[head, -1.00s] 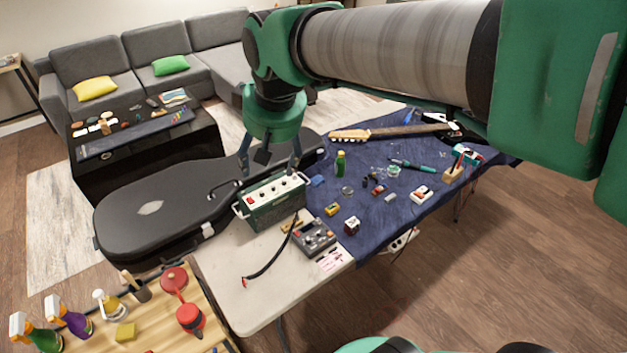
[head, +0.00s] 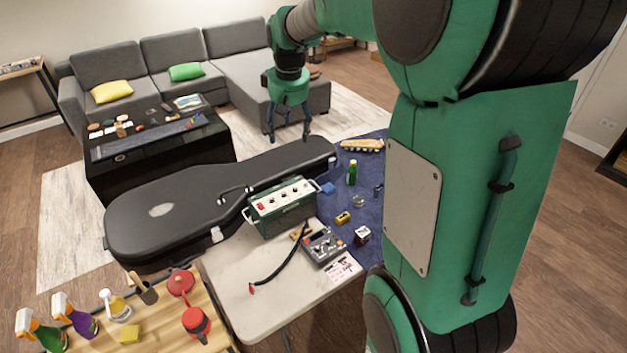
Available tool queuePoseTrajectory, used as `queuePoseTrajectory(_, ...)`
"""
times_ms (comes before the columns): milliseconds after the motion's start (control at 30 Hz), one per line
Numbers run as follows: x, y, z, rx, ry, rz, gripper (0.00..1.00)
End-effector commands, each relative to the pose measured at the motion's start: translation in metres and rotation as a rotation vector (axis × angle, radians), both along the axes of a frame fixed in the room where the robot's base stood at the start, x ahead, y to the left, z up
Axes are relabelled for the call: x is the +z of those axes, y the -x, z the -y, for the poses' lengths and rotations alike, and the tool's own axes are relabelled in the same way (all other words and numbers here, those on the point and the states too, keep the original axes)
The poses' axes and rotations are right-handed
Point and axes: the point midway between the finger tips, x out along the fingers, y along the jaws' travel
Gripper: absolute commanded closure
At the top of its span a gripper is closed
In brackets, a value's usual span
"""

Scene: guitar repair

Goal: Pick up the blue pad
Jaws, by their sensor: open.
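A small blue pad (head: 328,188) lies on the dark blue cloth (head: 340,208), just right of the green amplifier box (head: 284,213). Nothing covers it in the head view. My gripper (head: 288,139) is open and empty, with its two fingers pointing down. It appears above and left of the pad in the picture, in the air near the far end of the black guitar case. The gripper and the pad are well apart.
The guitar case (head: 165,212) lies behind the amplifier. A green bottle (head: 352,173) and a guitar headstock (head: 362,146) are beyond the pad. A grey pedal (head: 324,246) and small items lie nearer. My arm hides the table's right side.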

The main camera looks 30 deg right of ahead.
Motion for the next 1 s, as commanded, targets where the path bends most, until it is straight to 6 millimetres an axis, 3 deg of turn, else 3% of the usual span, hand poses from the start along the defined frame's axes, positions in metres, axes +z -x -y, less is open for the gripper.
queuePoseTrajectory(500, -0.095, -0.082, 0.093, 0.007, -0.009, -0.083, 0.31)
queuePoseTrajectory(1000, -0.215, -0.131, 0.188, 0.016, -0.032, -0.158, 0.31)
